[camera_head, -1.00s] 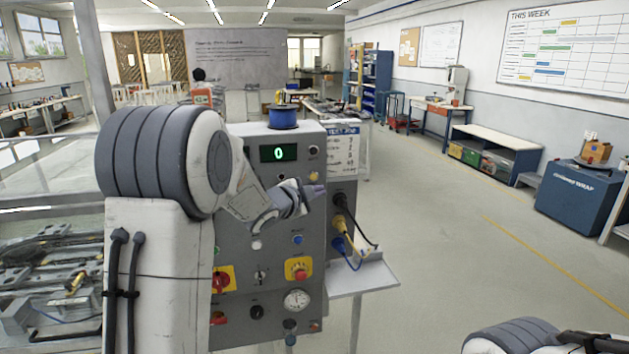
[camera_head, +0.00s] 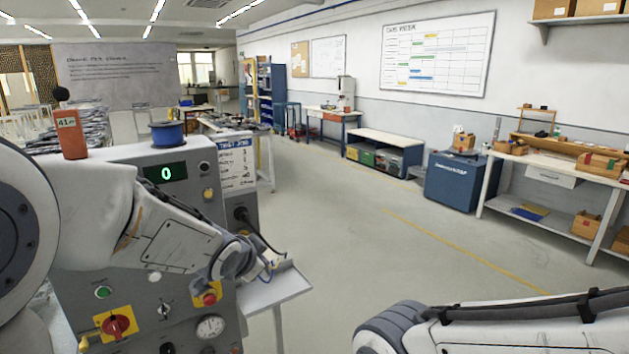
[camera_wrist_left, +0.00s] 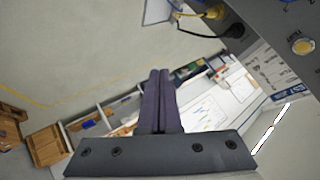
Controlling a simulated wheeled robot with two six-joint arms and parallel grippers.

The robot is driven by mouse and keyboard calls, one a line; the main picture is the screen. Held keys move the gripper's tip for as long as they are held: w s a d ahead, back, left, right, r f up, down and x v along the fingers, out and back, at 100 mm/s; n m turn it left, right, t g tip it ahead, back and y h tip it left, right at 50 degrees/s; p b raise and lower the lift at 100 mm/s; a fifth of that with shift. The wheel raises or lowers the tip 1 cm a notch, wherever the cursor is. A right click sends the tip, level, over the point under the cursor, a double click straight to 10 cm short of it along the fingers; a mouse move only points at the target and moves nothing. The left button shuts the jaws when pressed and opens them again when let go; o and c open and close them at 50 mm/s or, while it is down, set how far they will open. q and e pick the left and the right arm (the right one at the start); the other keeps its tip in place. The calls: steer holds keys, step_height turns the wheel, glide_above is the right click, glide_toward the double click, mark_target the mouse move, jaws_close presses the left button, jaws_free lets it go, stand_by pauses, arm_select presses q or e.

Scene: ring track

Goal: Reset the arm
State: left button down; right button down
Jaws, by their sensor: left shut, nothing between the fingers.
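My left arm (camera_head: 180,235) reaches across the front of a grey control panel (camera_head: 120,270). Its hand is beside the panel's right edge, near the red knob on a yellow plate (camera_head: 208,296); I cannot tell whether it touches anything. In the left wrist view my left gripper (camera_wrist_left: 160,75) has its two purple fingers pressed together with nothing between them. The panel's green display (camera_head: 165,173) reads 0. My right arm (camera_head: 500,325) shows at the bottom right of the head view; its gripper is out of view.
A blue spool (camera_head: 167,133) and an orange-red object (camera_head: 70,135) stand on the panel's top. A small side shelf (camera_head: 275,290) with cables juts out right of the panel. Open floor lies beyond, with a blue cabinet (camera_head: 455,182) and a workbench (camera_head: 550,170) along the wall.

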arm_select(q)
steer(key=s+d+f+g, duration=0.2)
steer(key=s+g, duration=0.1)
steer(key=s, duration=0.8)
steer(key=s+d+f+n+g, duration=0.1)
steer(key=s+d+f+g, duration=0.2)
steer(key=s, duration=0.7)
steer(key=s+d+f+n+g+b, duration=0.1)
steer(key=s+d+f+g, duration=0.1)
steer(key=s, duration=0.9)
steer(key=shift+s+d+f+g, duration=0.2)
steer(key=shift+s+f+g, duration=0.15)
steer(key=shift+f+g, duration=0.6)
steer(key=shift+r, duration=0.2)
